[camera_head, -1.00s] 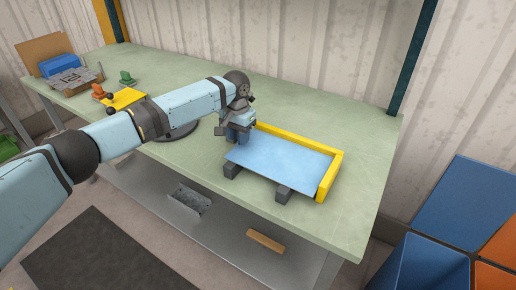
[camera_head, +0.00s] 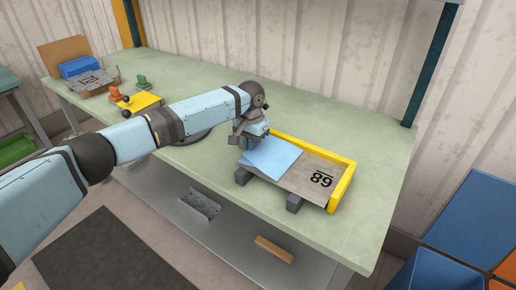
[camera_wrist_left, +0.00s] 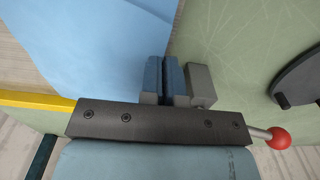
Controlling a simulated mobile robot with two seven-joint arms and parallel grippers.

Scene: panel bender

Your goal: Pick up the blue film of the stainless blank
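The stainless blank (camera_head: 308,182) lies on dark support blocks on the bench, its right part bare grey with a black number. The blue film (camera_head: 274,158) covers only the left part of it and looks peeled back or folded. My left gripper (camera_head: 254,142) is at the film's left edge. In the left wrist view the blue-padded fingers (camera_wrist_left: 163,82) are close together at the edge of the film (camera_wrist_left: 90,45), which runs up to them. The pinched edge itself is hidden. My right gripper is not in view.
A yellow angled stop (camera_head: 341,188) borders the blank at the back and right. A yellow plate with knobs (camera_head: 140,103) and a blue box (camera_head: 82,66) stand farther left. Blue bins (camera_head: 470,215) stand at the right. The bench's front right is clear.

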